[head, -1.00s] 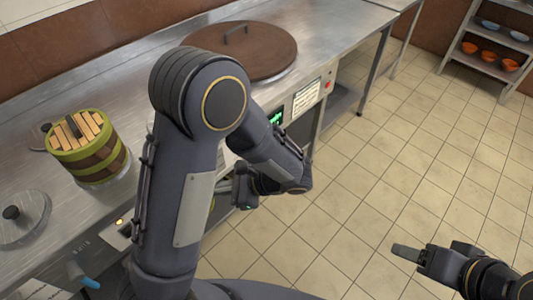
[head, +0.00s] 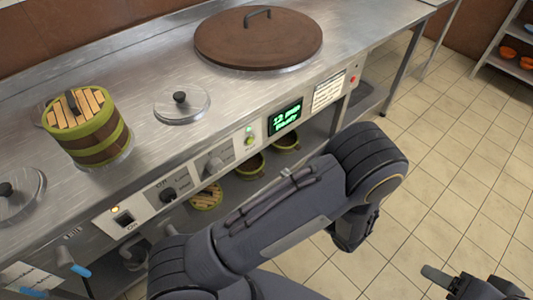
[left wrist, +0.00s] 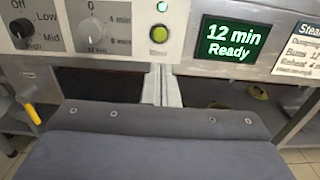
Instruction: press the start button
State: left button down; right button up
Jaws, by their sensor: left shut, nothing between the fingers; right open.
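The start button is a round green button (head: 250,140) on the front panel of the steel counter, below a small lit green lamp (head: 249,129). In the left wrist view the button (left wrist: 159,34) is near the top middle. The display (head: 285,117) to its right reads "12 min Ready". My left gripper (left wrist: 161,88) is shut and empty, its fingertips below the button in the left wrist view and apparently apart from it. In the head view my left arm mostly hides that gripper. My right gripper (head: 440,276) is open over the floor at the lower right, partly cut off.
Two knobs (head: 168,195) (head: 213,164) and a power switch (head: 123,218) are left of the button. A wooden bucket (head: 88,135), a brown-lidded pot (head: 258,38) and metal lids (head: 182,103) are on the counter. Floor is clear at right.

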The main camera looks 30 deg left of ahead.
aim_at(250, 141)
pick_arm(q)
jog(key=b+x, duration=0.1)
jog(key=x, duration=1.2)
jog(key=shift+a, duration=0.25)
jog(key=shift+w+a, duration=0.1)
jog(key=shift+a, duration=0.05)
